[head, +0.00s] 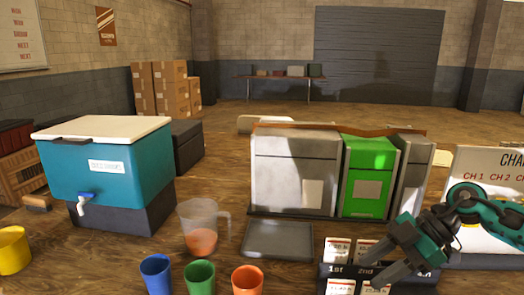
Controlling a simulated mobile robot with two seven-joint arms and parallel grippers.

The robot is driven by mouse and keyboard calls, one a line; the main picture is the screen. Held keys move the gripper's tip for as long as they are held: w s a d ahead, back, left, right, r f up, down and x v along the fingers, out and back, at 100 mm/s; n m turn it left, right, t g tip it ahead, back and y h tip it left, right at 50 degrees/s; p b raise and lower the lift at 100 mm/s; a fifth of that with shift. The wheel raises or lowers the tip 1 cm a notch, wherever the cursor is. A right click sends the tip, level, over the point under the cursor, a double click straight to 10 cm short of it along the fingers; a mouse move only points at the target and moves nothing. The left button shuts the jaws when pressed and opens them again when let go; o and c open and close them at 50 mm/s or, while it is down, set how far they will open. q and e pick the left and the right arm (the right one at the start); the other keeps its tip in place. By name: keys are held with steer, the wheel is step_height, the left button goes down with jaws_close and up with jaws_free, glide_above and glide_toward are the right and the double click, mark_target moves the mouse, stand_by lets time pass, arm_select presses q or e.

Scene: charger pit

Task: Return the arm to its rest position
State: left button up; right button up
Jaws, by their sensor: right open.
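My right gripper (390,252) comes in from the right on a green and grey arm. Its dark fingers are apart and nothing shows between them. It hangs in front of a black rack (325,271) with white cards and the labels 1st and 2nd, and hides part of it. Whether it touches the rack I cannot tell. My left gripper is not in the picture.
A white charger panel (490,160) stands behind my right arm. White and green cases (370,165) stand mid-table, with a grey tray (278,240) before them. A teal cooler (105,165), a clear jug (203,222) and several coloured cups (200,276) are left of the rack.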

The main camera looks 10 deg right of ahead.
steer(key=a+f+m+t+y+p, duration=0.15)
steer(key=a+m+t+y, duration=0.45)
steer(key=a, duration=1)
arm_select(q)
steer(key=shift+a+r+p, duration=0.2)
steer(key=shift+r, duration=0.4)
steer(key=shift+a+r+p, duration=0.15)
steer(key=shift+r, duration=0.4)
arm_select(e)
steer(key=s+d+f+m+t+h, duration=0.1)
steer(key=s+f+m+h, duration=0.3)
steer(key=f, duration=0.6)
steer(key=s+d+f+m+t+h, duration=0.2)
steer(key=s+f+m+h, duration=0.3)
steer(key=s+f+h, duration=0.3)
step_height(320, 180, down, 2)
steer(key=shift+s+d+f+h, duration=0.25)
steer(key=shift+s+d+h, duration=0.2)
steer(key=shift+d, duration=0.4)
steer(key=shift+c, duration=0.3)
